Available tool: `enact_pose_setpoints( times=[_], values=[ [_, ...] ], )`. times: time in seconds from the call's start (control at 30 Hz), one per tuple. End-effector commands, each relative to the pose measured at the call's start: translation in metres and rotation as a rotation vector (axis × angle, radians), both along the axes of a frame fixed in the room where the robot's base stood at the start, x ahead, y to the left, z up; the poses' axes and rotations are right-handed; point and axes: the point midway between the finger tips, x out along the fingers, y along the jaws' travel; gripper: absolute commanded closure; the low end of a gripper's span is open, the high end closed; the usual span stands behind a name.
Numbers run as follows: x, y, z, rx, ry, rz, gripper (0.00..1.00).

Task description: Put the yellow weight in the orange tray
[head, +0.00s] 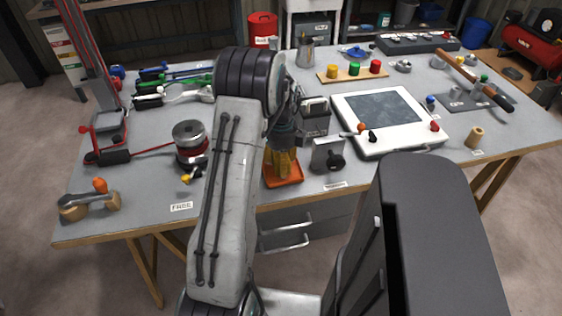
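A yellow weight (331,71) stands upright on a wooden board (343,79) at the back middle of the table, left of a green weight (354,69) and a red weight (376,66). The orange tray (291,181) lies near the table's front edge. My gripper (283,168) points down over the tray, with yellowish-brown parts at its end. It covers much of the tray. It is too small to tell whether the fingers are open or shut, or how far above the tray they are.
A metal block with a dark knob (327,156) stands right of the tray. A white framed panel (389,122) lies further right. A spool (190,141) is left of my arm, and a handled tool (88,203) lies at the front left.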

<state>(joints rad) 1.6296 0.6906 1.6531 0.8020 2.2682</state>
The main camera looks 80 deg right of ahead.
Motion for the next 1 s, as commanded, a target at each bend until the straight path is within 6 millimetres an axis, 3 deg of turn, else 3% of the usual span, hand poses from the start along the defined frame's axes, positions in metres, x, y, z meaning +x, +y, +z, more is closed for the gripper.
enact_pose_setpoints(
  times=[0.13, 0.17, 0.4, 0.77, 1.0],
  values=[
    [0.0, -0.001, -0.002, -0.003, 0.0, 0.0, 0.84],
    [0.0, 0.0, -0.003, 0.0, 0.0, 0.0, 0.46],
    [0.0, 0.0, -0.002, 0.0, 0.0, 0.0, 0.25],
    [0.0, 0.0, 0.003, -0.001, 0.0, 0.0, 0.25],
    [0.0, -0.001, 0.034, -0.006, 0.001, 0.0, 0.25]
  ],
)
